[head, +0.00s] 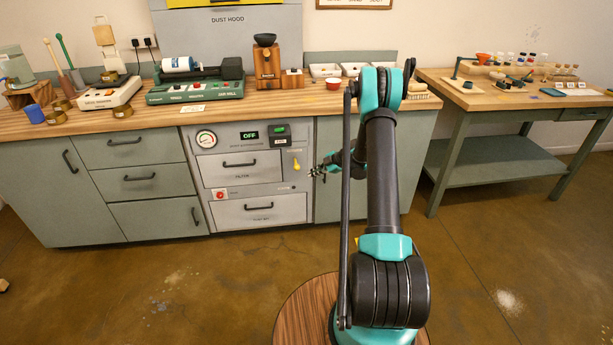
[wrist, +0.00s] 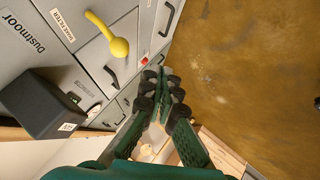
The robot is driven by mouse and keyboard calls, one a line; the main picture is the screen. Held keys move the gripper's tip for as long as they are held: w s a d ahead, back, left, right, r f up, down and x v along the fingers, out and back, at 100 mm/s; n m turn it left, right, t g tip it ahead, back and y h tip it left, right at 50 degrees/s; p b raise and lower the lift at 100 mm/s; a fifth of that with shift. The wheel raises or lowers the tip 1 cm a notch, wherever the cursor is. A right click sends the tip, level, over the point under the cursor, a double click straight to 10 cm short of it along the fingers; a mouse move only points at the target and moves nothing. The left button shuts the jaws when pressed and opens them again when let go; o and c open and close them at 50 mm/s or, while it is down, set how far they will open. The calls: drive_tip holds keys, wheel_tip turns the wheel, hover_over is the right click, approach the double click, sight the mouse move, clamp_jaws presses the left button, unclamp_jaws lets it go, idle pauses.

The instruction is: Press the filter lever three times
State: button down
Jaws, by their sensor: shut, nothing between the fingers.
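The filter lever is yellow with a round knob. In the head view the lever (head: 297,165) sits at the upper right of the grey dust unit's front. In the wrist view the lever (wrist: 119,46) shows at the upper left, beside a label that reads like "SHAKE FILTER". My gripper (head: 315,172) is just right of the lever in the head view. In the wrist view its dark fingertips (wrist: 165,92) are together and empty. A visible gap lies between the fingers and the lever in the wrist view.
The unit has a filter drawer (head: 238,168), a gauge (head: 206,139), a display reading OFF (head: 249,135) and a red switch (head: 220,195). A dark box (wrist: 45,105) juts out near the lever. The wooden counter (head: 210,112) above holds devices. The floor in front is clear.

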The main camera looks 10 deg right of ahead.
drive_tip(key=shift+v, duration=0.9)
drive_tip(key=shift+s, duration=0.15)
